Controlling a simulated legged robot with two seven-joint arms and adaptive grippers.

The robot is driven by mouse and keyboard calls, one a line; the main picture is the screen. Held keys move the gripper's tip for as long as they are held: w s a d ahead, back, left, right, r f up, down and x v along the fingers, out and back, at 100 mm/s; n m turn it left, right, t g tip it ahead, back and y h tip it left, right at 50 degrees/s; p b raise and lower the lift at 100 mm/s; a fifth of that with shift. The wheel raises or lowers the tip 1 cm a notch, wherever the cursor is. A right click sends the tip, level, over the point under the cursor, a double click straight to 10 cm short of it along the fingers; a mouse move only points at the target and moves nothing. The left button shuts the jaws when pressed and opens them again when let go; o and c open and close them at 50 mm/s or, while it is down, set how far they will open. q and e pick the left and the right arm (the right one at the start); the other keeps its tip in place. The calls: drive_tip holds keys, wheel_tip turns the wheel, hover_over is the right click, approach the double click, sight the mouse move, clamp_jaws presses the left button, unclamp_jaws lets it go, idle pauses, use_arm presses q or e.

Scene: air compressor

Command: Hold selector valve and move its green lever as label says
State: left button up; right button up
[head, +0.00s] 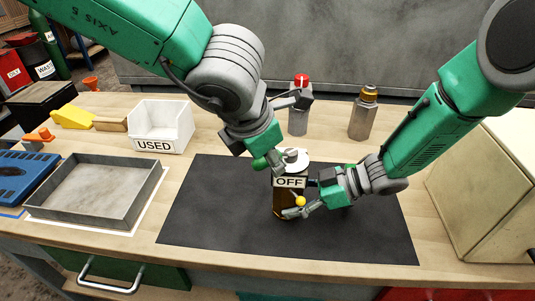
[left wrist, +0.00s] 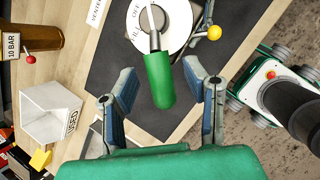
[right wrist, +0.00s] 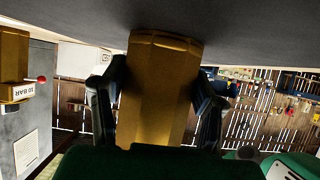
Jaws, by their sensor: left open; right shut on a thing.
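The selector valve stands upright on the black mat in the head view, with an OFF label (head: 289,182) on its front, a pale dial (head: 294,158) on top and a yellow ball (head: 300,201) low at the front. My right gripper (head: 306,196) is shut on its body; the right wrist view shows the brass body (right wrist: 158,90) between both fingers. The green lever (left wrist: 160,80) sticks out from the white dial (left wrist: 172,30) in the left wrist view, which bears partly readable words. My left gripper (left wrist: 163,85) is open, its fingers on either side of the lever with gaps.
The black mat (head: 205,220) is mostly clear. Behind the valve stand a red-capped bottle (head: 299,118) and an orange-capped bottle (head: 362,120). A USED bin (head: 155,143) and grey tray (head: 150,188) are at left, a cream box (head: 490,200) at right.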

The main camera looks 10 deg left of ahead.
use_arm(q)
clamp_jaws()
drive_tip(key=shift+s+d+n, duration=0.1)
drive_tip(key=shift+n, duration=0.2)
drive_tip(key=shift+s+d+n+y, duration=0.25)
drive_tip(key=shift+d+n+y, duration=0.45)
drive_tip(key=shift+n, duration=0.85)
drive_tip(key=shift+s+d+n+y, duration=0.3)
drive_tip(key=shift+d+n+y, duration=0.45)
drive_tip(key=shift+n, duration=0.75)
drive_tip(key=shift+s+d+n+y, duration=0.25)
drive_tip(key=shift+d+n+y, duration=0.45)
drive_tip(key=shift+n, duration=0.85)
unclamp_jaws()
